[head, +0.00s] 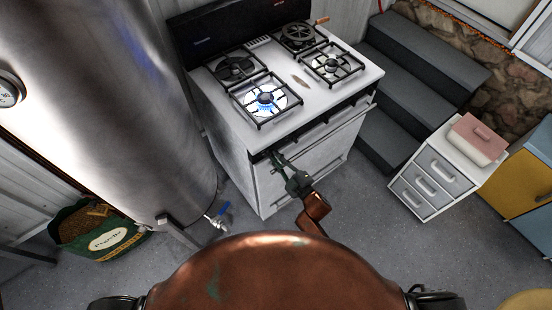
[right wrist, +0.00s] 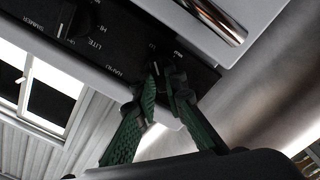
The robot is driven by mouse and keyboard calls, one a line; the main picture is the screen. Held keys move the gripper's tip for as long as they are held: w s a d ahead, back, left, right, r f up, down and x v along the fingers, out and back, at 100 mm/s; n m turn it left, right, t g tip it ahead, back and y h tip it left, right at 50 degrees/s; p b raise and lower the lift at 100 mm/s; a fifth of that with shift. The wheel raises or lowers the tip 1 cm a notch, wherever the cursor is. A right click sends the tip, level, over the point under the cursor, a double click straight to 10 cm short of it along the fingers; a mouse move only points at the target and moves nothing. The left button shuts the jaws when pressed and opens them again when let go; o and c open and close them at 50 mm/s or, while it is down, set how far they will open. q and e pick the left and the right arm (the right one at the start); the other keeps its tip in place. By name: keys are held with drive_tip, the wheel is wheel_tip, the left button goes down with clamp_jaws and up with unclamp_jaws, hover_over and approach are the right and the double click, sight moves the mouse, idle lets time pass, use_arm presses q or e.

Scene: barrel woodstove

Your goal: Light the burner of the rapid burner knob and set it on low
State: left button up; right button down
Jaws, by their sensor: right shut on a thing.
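The white stove (head: 250,133) stands ahead with several burners on top. The front-left burner (head: 265,100) shows a blue flame around its head; the other burners show no flame. My right gripper (head: 278,160) is at the left end of the stove's front control panel. In the right wrist view, my right gripper (right wrist: 163,88) has its dark green fingers closed around the rapid burner knob (right wrist: 155,68), next to the "RAPID" lettering. The fingers hide most of this knob, so its exact setting is unclear. My left gripper is not in view.
Another knob (right wrist: 75,20) near the "SIMMER" lettering sits along the panel. A metal oven handle (right wrist: 215,20) runs near the fingers. A large steel tank (head: 120,100) stands close on the left. Dark steps (head: 415,80) and a white drawer unit (head: 435,175) are on the right.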

drive_tip(key=shift+s+a, duration=0.1)
drive_tip(key=shift+a, duration=0.05)
idle(0.3)
drive_tip(key=c, duration=2)
unclamp_jaws()
drive_tip(key=v, duration=1.2)
